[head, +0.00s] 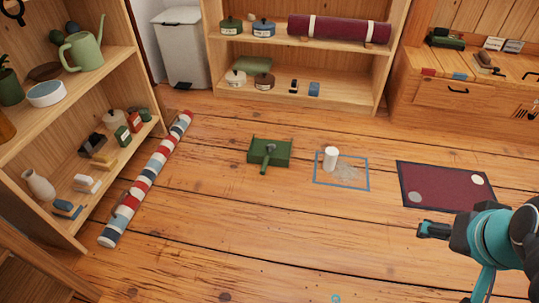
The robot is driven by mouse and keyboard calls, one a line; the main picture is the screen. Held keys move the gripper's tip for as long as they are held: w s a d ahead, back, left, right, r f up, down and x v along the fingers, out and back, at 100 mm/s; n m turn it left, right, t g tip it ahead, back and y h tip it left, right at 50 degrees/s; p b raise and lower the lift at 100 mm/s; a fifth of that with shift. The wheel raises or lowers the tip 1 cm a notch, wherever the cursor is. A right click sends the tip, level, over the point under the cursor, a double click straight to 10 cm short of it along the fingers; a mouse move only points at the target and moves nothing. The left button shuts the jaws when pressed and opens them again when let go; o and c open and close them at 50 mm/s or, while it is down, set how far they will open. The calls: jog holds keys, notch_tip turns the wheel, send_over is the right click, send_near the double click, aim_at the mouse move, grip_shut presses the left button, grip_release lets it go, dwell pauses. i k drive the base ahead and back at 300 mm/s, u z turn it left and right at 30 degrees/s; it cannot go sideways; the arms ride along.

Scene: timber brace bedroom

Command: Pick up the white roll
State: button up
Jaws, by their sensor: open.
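The white roll (330,158), a small white cylinder, stands upright on the wooden floor near the middle. It is inside the upper left part of a thin blue square outline (368,179), beside a greyish speckled patch (347,171). My gripper (421,230) is at the lower right, in front of the maroon mat, to the right of the roll and nearer to me. It is open and apart from the roll, with nothing visible in it. The fingers are small and dark here.
A green dustpan (270,151) lies left of the roll. A maroon mat (445,182) with two pale discs lies to the right. A striped roll (150,175) lies along the left shelf (84,66). The floor in front of the roll is largely clear.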

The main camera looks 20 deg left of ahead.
aim_at(331, 153)
jog(key=z, duration=0.5)
jog(key=i, duration=1)
jog(key=u, duration=2.6)
